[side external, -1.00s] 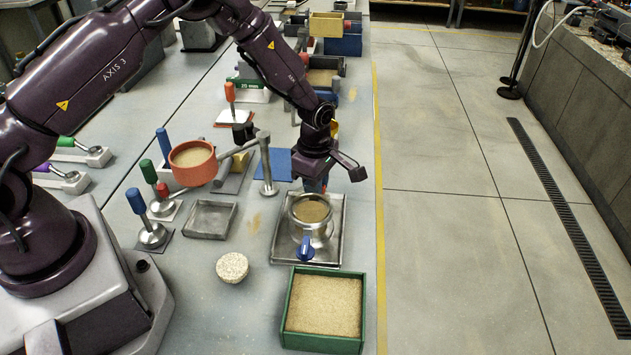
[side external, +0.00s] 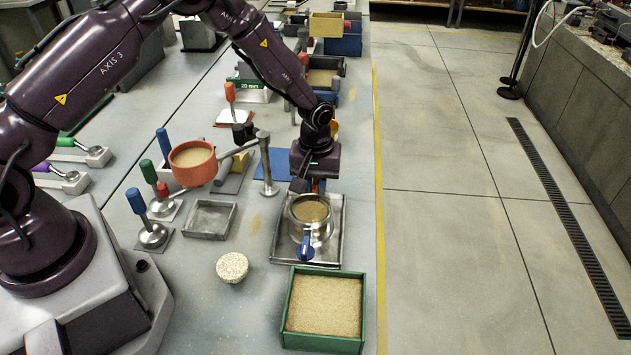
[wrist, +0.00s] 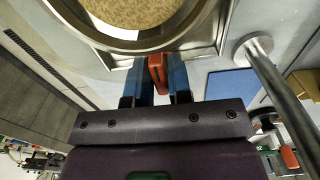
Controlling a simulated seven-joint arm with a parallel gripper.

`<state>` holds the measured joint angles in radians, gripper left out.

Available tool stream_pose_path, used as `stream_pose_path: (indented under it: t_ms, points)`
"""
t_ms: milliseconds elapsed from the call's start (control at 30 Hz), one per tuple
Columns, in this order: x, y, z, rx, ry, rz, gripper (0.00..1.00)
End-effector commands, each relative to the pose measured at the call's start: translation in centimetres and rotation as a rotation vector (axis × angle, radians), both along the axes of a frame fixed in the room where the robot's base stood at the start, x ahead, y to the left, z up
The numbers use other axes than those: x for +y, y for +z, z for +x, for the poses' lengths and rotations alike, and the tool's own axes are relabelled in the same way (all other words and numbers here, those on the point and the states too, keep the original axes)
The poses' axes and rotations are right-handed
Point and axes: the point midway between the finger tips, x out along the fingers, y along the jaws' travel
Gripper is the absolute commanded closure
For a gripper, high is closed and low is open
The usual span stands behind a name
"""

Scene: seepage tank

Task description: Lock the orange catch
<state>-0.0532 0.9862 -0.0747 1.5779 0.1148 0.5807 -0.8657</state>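The orange catch (wrist: 157,70) is at the rim of a round metal ring of sand (wrist: 140,45) in the wrist view. My gripper (wrist: 161,75) has its two blue fingers on either side of the catch, very near its faces. I cannot tell whether they press on it. In the side view my gripper (side external: 314,188) is low at the far side of the ring (side external: 311,210), and its fingers largely hide the catch. The ring stands on a metal tray (side external: 280,250). A blue-handled catch (side external: 306,247) is on the ring's near side.
A green box of sand (side external: 323,306) stands in front of the tray. A metal post with an arm (side external: 267,170) rises left of my gripper, near an orange-red sand cup (side external: 193,163). An empty shallow tray (side external: 210,219) and a speckled disc (side external: 232,267) lie left.

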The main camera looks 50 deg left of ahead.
Motion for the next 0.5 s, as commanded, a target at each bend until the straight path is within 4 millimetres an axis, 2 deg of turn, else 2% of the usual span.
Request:
stream_pose_path:
  t_ms: [267,500]
  points:
    - [0.0,0.1,0.0,0.001,0.003,-0.001,0.81]
    - [0.0,1.3,0.0,0.000,0.004,0.000,0.81]
